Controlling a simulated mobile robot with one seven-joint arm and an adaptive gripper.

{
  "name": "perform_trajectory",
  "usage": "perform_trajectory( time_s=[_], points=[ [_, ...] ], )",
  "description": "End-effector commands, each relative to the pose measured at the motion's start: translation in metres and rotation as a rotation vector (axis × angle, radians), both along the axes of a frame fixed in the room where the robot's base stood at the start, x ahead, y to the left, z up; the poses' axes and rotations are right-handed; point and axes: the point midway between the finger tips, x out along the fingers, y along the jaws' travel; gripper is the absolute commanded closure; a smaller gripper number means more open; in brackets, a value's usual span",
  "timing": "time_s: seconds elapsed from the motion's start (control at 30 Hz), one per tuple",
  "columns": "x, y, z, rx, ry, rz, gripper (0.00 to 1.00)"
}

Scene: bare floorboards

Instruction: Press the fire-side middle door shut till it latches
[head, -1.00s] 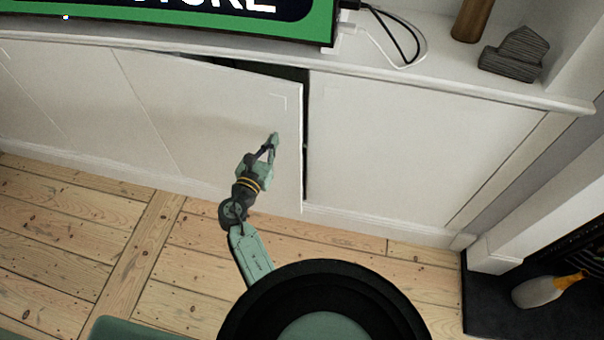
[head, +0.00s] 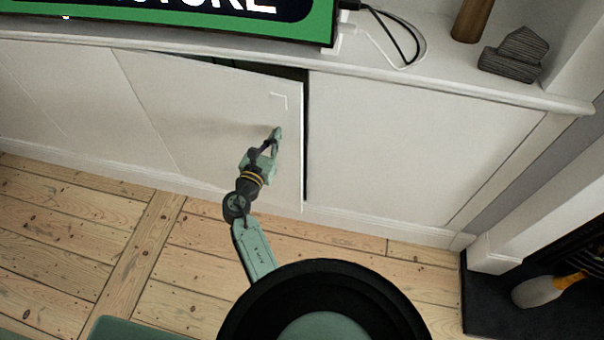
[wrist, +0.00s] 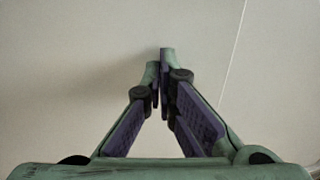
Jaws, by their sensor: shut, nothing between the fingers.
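The white middle door (head: 225,115) in the head view stands slightly ajar. Its right edge is proud of the cabinet, with a narrow dark gap along its top and right side. A small pale corner-shaped handle mark sits near its upper right corner. My gripper (head: 277,133) is shut and empty, its fingertips at the door's face near the right edge, below the mark. In the wrist view, the closed fingertips (wrist: 163,55) point at the pale door face (wrist: 80,60); a thin edge line runs to their right. I cannot tell for sure whether the tips touch.
The flush right-hand door (head: 410,145) is beside the gap. The worktop (head: 420,75) above holds a green-framed sign (head: 325,30), cables, a wooden cylinder (head: 472,20) and a grey house-shaped block (head: 515,55). A fireplace hearth (head: 490,310) is at right. Floorboards (head: 330,240) in front are clear.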

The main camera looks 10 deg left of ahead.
Motion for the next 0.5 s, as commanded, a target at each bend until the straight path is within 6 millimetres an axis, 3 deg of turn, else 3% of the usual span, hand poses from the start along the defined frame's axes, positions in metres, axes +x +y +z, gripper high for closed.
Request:
perform_trajectory(
  time_s=[0.5],
  points=[
    [0.013, -0.002, 0.000, 0.000, 0.000, 0.000, 1.00]
  ],
)
